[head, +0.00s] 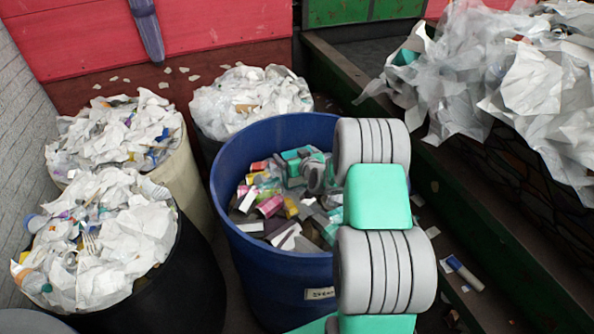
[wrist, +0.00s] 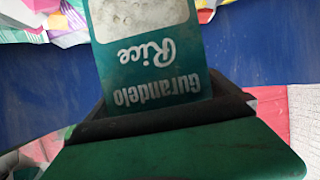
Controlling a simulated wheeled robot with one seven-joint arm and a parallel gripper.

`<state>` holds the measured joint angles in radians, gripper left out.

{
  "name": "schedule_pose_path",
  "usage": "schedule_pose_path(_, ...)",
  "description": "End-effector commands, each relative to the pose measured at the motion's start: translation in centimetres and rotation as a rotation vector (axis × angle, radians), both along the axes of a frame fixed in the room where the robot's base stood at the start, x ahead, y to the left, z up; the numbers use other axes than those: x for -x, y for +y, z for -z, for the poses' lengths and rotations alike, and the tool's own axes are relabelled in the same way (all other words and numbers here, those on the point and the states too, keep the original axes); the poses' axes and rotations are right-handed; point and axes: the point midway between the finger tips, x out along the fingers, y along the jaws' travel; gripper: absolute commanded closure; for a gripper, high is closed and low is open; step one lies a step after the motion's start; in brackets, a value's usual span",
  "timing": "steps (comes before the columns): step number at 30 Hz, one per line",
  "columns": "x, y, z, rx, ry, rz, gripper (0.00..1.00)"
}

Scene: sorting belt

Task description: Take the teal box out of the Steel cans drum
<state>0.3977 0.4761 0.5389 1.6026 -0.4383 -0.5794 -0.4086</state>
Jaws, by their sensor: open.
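The blue drum (head: 228,190) stands in the middle of the head view, with a small label (head: 320,293) low on its front, too small to read surely. My arm reaches over its rim, and my gripper (head: 296,160) is down inside among the contents. In the wrist view the teal box (wrist: 150,60), printed "Gurandelo Rice" upside down, is right in front of my open gripper (wrist: 165,108). Its near end reaches the dark finger parts; I cannot tell whether they touch it. In the head view the teal of box and hand cannot be told apart.
Mixed cartons and cans (head: 270,205) fill the drum around my gripper. Bins heaped with white paper (head: 110,235) stand to the left and behind. A green-edged belt (head: 480,240) with plastic and paper waste (head: 545,95) runs along the right.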

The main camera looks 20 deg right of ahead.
Motion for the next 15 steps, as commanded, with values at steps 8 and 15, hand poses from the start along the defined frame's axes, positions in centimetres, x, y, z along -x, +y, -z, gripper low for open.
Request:
schedule_pose_path(8, 0.05, -0.02, 0.01, 0.000, 0.001, 0.000, 0.19)
schedule_pose_path(15, 0.06, -0.02, 0.01, 0.000, 0.001, 0.000, 0.38)
